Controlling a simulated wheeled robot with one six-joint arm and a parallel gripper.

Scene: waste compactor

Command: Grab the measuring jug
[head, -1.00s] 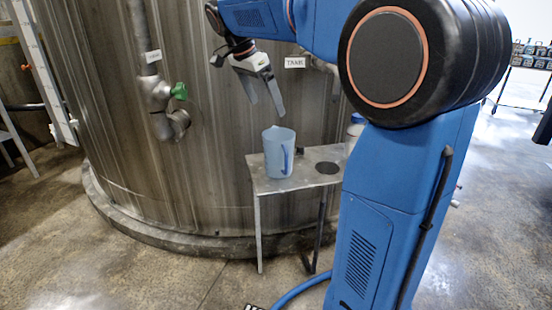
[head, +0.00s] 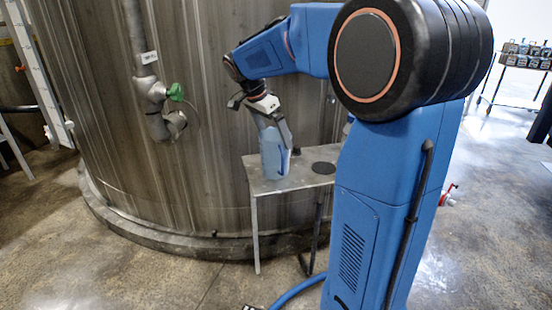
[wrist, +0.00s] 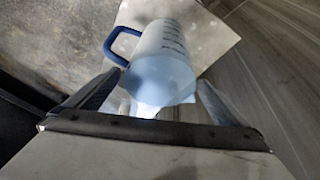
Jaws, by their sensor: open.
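The measuring jug (head: 273,160) is pale blue and translucent with a dark blue handle. It stands upright on a small grey metal table (head: 300,178) in front of the tank. My gripper (head: 271,122) is at the top of the jug, pointing down. In the wrist view the jug (wrist: 165,55) shows with measuring marks, its blue handle to the upper left. The open fingers of my gripper (wrist: 160,95) are on either side of the jug's near end. I cannot tell whether either finger touches it.
The large steel tank (head: 180,190) rises close behind the table. A pipe with a green-handled valve (head: 175,92) is on the tank to the left. A round dark spot (head: 323,168) is on the tabletop to the right of the jug. Concrete floor (head: 150,278) is open in front.

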